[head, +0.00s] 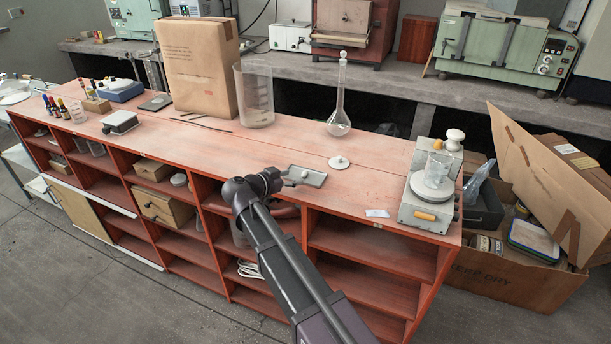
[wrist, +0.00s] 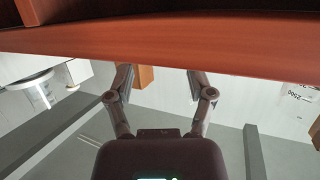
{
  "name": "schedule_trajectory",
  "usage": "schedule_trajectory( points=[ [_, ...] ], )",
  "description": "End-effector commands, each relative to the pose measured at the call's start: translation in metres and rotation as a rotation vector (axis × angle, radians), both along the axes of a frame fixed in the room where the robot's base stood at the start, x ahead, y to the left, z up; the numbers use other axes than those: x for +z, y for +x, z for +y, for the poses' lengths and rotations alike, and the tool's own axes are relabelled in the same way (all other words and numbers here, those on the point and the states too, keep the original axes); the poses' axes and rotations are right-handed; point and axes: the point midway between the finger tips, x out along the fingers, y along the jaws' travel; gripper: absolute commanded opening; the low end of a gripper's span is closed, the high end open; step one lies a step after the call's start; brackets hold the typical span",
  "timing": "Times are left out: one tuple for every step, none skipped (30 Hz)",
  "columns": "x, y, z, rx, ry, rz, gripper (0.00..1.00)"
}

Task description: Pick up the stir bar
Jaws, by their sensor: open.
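I cannot make out the stir bar for certain in either view. A red edge (wrist: 160,50) crosses beyond the fingertips.
A tall glass flask (head: 339,122), a large beaker (head: 254,100) and a paper bag (head: 196,65) stand behind. A white knobbed disc (head: 339,162) lies beyond the tray. A stirrer-like device (head: 428,208) carries a beaker (head: 438,168) at the right end. The bench top's middle is mostly clear.

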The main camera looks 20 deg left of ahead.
Motion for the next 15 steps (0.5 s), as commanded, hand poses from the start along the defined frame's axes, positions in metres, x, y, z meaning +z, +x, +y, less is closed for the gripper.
schedule_trajectory(
  points=[
    [-0.003,0.005,-0.002,-0.001,0.000,0.000,0.69],
    [-0.004,0.008,-0.003,-0.002,-0.001,0.000,0.69],
    [-0.006,0.012,-0.005,-0.002,0.000,0.000,0.69],
    [-0.007,0.015,-0.006,-0.003,0.000,0.000,0.69],
    [-0.009,0.018,-0.008,-0.003,0.000,0.000,0.69],
    [-0.010,0.022,-0.009,-0.002,0.000,0.000,0.69],
    [-0.011,0.025,-0.011,-0.001,0.001,0.000,0.69],
    [-0.012,0.028,-0.012,-0.001,0.001,0.000,0.69],
    [-0.013,0.031,-0.014,-0.001,0.001,0.000,0.69],
    [-0.013,0.033,-0.015,-0.002,0.000,0.000,0.69],
    [-0.014,0.035,-0.016,-0.002,0.000,0.000,0.69],
    [-0.014,0.037,-0.017,-0.001,0.001,0.000,0.69],
    [-0.014,0.037,-0.018,-0.001,0.001,0.000,0.69],
    [-0.014,0.038,-0.018,-0.001,0.000,0.000,0.69],
    [-0.014,0.038,-0.018,0.000,0.000,0.000,0.69]
  ],
)
